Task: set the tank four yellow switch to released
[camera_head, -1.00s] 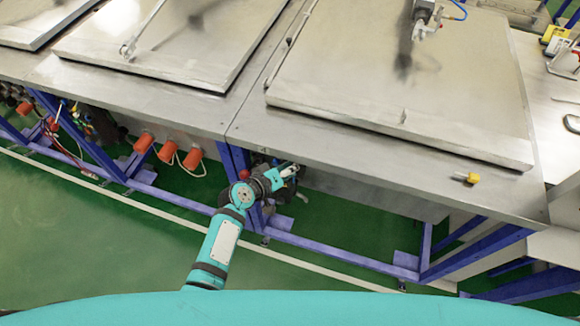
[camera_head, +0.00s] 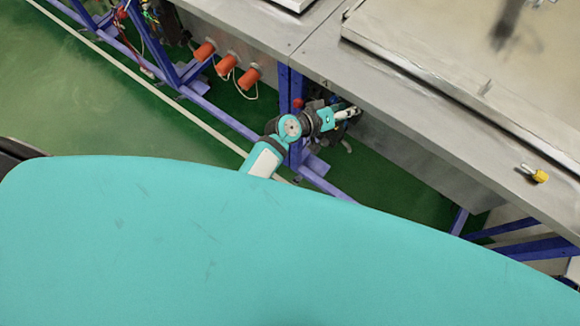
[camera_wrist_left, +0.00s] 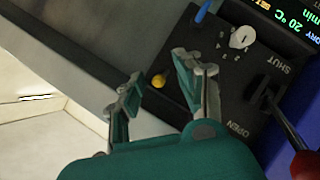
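The yellow switch (camera_wrist_left: 158,80) is a small round knob at the edge of a black control panel (camera_wrist_left: 228,75) in the left wrist view. My left gripper (camera_wrist_left: 157,68) is open, with its two fingers spread on either side of the knob in the picture. I cannot tell how far its tips are from the knob, and no contact shows. In the head view my left gripper (camera_head: 346,113) is under the front edge of the steel table, where the switch is hidden. My right gripper is in neither view.
The panel also carries a white dial (camera_wrist_left: 242,37), a blue toggle (camera_wrist_left: 203,10) and a red-knobbed lever (camera_wrist_left: 303,163) near the SHUT and OPEN labels. In the head view a yellow-ended metal fitting (camera_head: 538,175) is on the steel tabletop (camera_head: 440,110). Blue frame legs (camera_head: 284,90) stand beside my arm.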

